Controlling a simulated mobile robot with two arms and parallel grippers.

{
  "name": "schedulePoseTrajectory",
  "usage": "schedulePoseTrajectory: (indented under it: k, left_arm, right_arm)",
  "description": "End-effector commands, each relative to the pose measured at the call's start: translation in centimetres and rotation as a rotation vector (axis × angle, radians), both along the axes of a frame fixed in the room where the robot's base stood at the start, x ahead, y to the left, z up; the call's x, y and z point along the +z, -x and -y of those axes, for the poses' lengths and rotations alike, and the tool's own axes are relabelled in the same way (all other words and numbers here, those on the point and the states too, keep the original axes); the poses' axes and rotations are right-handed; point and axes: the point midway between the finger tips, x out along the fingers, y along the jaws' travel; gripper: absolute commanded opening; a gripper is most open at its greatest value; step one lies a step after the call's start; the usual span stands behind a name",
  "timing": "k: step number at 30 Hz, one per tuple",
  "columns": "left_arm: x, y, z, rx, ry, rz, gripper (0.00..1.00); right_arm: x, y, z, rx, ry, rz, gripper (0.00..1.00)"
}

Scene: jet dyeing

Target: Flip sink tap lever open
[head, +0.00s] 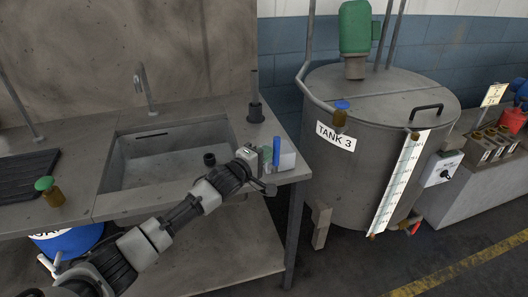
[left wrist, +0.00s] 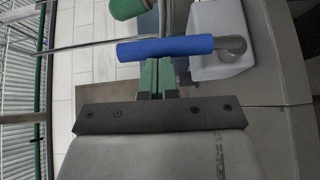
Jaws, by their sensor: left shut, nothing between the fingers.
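The tap lever is a blue handle (head: 276,151) that stands upright on a white block (head: 287,161) at the right front corner of the sink counter. In the left wrist view the blue handle (left wrist: 165,47) lies across the picture, joined by a grey metal elbow (left wrist: 232,47) to the white block (left wrist: 217,22). My left gripper (head: 263,154) is beside the handle, on its left in the head view. Its green fingers (left wrist: 156,72) are shut and empty, with tips close to the handle's side; I cannot tell whether they touch. My right gripper is out of view.
The sink basin (head: 170,155) lies under my left arm, with a spout (head: 145,88) behind it. A dark upright post (head: 255,104) stands behind the lever. Tank 3 (head: 375,140) stands right of the counter, across a narrow gap. A green-knobbed valve (head: 47,187) is at the left.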

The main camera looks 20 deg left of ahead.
Motion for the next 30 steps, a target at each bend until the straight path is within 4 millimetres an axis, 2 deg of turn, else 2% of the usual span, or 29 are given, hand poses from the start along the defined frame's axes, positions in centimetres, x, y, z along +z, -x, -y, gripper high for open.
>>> schedulePoseTrajectory:
  k: [1, 9, 18, 24, 30]
  left_arm:
    - [0.7, -0.2, 0.2, 0.000, -0.016, -0.010, 0.00]
    - [1.6, -1.1, 1.6, -0.002, -0.162, -0.112, 0.00]
    - [1.4, -2.5, 3.9, -0.003, -0.395, -0.272, 0.00]
    - [0.7, -3.4, 5.4, -0.004, -0.552, -0.380, 0.00]
    - [-0.3, -4.3, 6.6, -0.004, -0.713, -0.487, 0.00]
  right_arm:
    - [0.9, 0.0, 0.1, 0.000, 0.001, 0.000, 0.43]
    - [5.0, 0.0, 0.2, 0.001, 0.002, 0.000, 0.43]
    - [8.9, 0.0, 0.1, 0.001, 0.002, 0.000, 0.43]
    - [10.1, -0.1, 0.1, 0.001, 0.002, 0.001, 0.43]
    - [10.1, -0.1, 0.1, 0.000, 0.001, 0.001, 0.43]
